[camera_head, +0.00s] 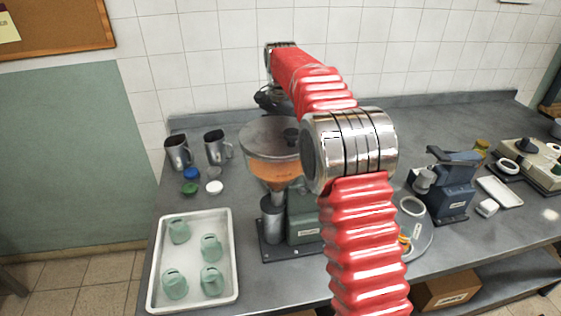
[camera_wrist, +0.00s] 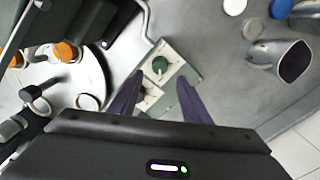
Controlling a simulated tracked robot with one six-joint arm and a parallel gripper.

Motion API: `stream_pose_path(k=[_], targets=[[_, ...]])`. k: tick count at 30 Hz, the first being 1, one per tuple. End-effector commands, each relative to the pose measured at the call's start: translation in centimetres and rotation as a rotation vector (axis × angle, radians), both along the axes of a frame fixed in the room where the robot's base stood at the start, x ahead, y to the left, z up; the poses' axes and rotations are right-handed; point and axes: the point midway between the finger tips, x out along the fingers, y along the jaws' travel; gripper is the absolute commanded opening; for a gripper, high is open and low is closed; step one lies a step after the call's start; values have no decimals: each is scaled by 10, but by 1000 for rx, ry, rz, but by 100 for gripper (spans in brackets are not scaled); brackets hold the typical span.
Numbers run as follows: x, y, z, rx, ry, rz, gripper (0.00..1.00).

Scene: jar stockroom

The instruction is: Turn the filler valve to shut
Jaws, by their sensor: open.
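The filler (camera_head: 302,222) stands on the bench in the head view, with a green body and a clear hopper (camera_head: 268,150) holding orange contents. My arm covers part of it, and I cannot make out its valve there. My gripper (camera_head: 268,101) is behind and above the hopper, small and dark. In the wrist view my gripper (camera_wrist: 160,78) is open, its two dark purple fingers apart with nothing held. A green knob (camera_wrist: 160,65) on a pale, green-edged panel (camera_wrist: 178,56) shows just beyond and between the fingertips. I cannot tell its setting or whether the fingers touch it.
Metal jugs (camera_head: 178,152) and loose lids (camera_head: 214,187) stand left of the filler. A white tray (camera_head: 230,262) with several green pieces is at front left. A round plate (camera_head: 422,238) and a dark blue device (camera_head: 453,190) stand to the right. The tiled wall is behind the bench.

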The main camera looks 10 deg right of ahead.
Motion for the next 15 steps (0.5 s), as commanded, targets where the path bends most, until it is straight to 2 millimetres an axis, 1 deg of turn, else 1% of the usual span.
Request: stream_pose_path(k=[1, 9, 15], targets=[[-1, 0, -9, 0, 4, 0, 43], [-1, 0, -50, 0, 4, 1, 43], [0, 0, -69, 0, 0, 1, 43]])
